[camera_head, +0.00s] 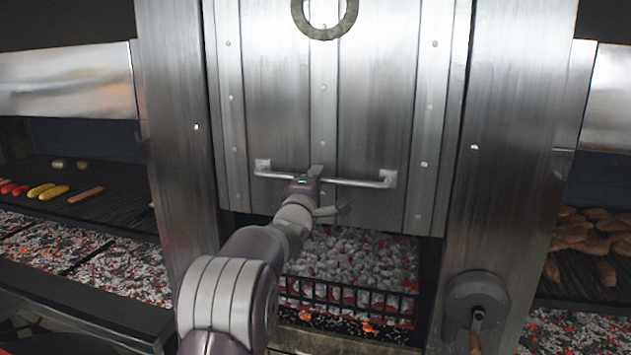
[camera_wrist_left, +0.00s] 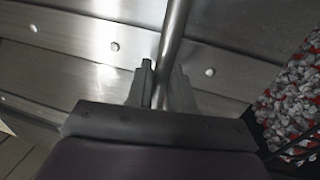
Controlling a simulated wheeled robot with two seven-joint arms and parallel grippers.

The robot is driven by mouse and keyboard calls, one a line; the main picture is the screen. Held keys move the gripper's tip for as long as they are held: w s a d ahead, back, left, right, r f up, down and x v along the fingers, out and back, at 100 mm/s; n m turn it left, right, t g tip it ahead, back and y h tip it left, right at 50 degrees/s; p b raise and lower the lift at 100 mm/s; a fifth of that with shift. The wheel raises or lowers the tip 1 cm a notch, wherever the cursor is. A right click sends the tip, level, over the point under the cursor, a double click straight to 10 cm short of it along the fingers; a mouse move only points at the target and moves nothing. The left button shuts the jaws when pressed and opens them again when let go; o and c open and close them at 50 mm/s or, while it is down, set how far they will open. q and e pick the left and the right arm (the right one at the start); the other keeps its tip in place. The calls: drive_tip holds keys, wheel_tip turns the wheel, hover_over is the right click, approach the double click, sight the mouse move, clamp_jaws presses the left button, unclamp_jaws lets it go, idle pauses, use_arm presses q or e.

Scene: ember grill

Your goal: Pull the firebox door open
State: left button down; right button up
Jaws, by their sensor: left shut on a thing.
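The firebox door (camera_head: 376,105) is a tall riveted steel panel in the middle of the head view, with its lower edge above the coals. A horizontal bar handle (camera_head: 352,183) runs across its lower part. My left gripper (camera_head: 313,175) is shut on the handle near its middle. In the left wrist view the handle bar (camera_wrist_left: 174,45) passes between the two fingers of the left gripper (camera_wrist_left: 162,88), with the door's riveted face (camera_wrist_left: 85,60) behind. My right gripper is not in view.
Glowing coals (camera_head: 355,262) lie behind a low black grate (camera_head: 350,294) below the door. A round crank with a handle (camera_head: 476,298) is on the right post. Grills with sausages (camera_head: 50,191) and browned meat (camera_head: 590,235) flank the firebox. A ring (camera_head: 324,32) hangs on the upper door.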

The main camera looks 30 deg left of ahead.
use_arm(q)
drive_tip(key=c, duration=1.2)
unclamp_jaws()
drive_tip(key=shift+r, duration=0.35)
drive_tip(key=shift+o, duration=0.2)
drive_tip(key=shift+s+d+f, duration=0.1)
drive_tip(key=shift+s+f, duration=0.1)
drive_tip(key=shift+f, duration=0.05)
drive_tip(key=b+v, duration=0.6)
drive_tip(key=v, duration=0.6)
drive_tip(key=shift+s, duration=0.2)
drive_tip(key=shift+d, duration=0.1)
